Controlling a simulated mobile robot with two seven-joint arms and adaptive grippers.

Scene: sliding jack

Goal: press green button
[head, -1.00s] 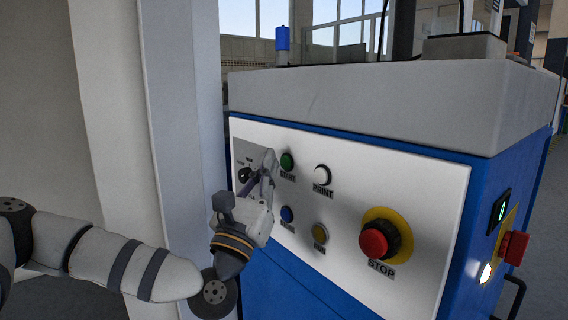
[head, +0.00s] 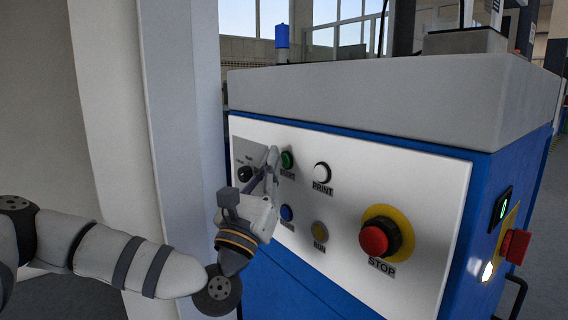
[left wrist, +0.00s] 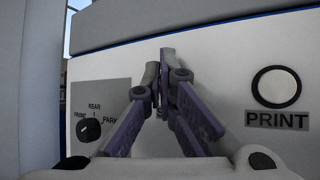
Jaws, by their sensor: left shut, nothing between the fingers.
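The green button (head: 287,160) sits at the upper left of the white control panel, above a dark label, in the head view. My left gripper (head: 272,152) is shut and empty, with its fingertips just left of the green button and close to it. Whether the tips touch the panel or the button, I cannot tell. In the left wrist view the shut fingers (left wrist: 166,58) point at the panel, and the green button is hidden behind them. My right gripper is not in view.
Right of the green button is the white PRINT button (head: 322,172). Below are a blue button (head: 287,213) and a yellow button (head: 320,231). A red STOP button (head: 374,240) stands out at the right. A rotary knob (left wrist: 89,130) is left of the fingers.

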